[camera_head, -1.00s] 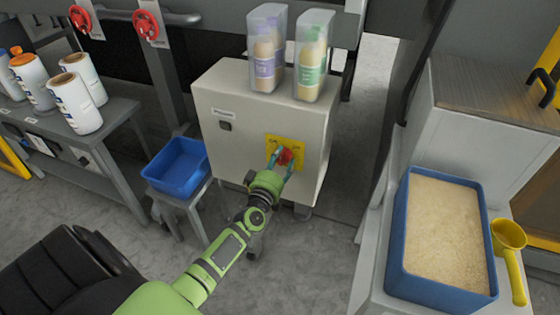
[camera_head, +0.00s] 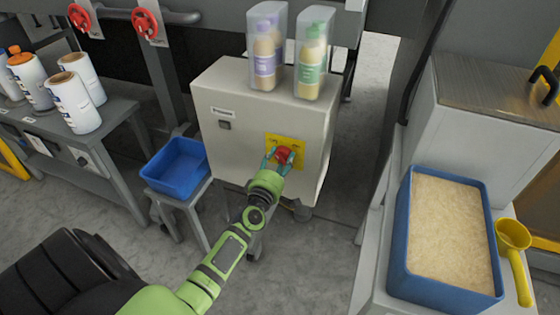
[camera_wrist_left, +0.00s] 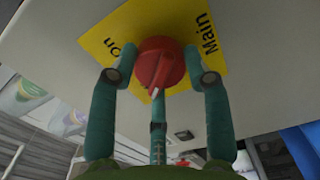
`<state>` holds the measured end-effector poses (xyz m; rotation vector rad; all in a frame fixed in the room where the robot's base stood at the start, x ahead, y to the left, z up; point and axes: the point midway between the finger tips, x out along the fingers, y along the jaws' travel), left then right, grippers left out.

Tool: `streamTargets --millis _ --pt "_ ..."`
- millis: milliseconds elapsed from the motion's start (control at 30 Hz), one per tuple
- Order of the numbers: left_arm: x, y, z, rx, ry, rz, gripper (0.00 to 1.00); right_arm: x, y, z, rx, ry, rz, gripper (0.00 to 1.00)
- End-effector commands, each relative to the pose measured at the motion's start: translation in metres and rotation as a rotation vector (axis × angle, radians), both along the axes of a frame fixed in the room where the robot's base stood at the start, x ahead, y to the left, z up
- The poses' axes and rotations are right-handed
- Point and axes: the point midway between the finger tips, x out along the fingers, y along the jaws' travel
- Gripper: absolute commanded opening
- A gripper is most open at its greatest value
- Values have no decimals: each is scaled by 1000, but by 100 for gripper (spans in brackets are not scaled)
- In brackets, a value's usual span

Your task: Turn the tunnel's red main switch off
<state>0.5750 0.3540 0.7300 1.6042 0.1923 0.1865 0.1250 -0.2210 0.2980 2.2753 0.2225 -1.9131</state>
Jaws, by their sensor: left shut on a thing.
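The red main switch (camera_head: 284,155) is a round knob with a raised handle on a yellow plate (camera_head: 299,143) on the front of a pale cabinet (camera_head: 232,160). In the left wrist view the red switch (camera_wrist_left: 158,66) sits between my teal fingers, and the yellow plate (camera_wrist_left: 112,32) reads "On" at the left and "Main" at the right. My left gripper (camera_head: 278,158) is shut on the switch, one finger on each side. It also shows in the left wrist view (camera_wrist_left: 162,80). The switch's exact setting is hard to tell. My right gripper is not in view.
Two clear boxes with bottles (camera_head: 265,50) stand on the cabinet. A blue bin (camera_head: 176,168) is on a stand to its left. A blue tray of pale grains (camera_head: 397,240) and a yellow scoop (camera_head: 513,236) are at the right. Two red valve wheels (camera_head: 145,23) are at the upper left.

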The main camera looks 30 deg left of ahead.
Motion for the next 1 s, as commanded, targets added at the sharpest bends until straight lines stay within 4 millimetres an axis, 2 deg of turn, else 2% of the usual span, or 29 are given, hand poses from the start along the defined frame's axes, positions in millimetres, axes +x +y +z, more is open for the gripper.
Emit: streamTargets --millis 33,667,700,733,1000 --pt "0 -7 -5 -20 8 -15 16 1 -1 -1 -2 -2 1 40" --pt "0 -7 -4 -66 -4 -15 16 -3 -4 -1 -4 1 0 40" --pt "0 -7 -4 -66 -5 -15 61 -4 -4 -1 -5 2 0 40" --pt "0 -6 -4 -66 -5 -14 73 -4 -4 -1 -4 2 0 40" --pt "0 -3 -1 -59 -10 -8 73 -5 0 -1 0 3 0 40"
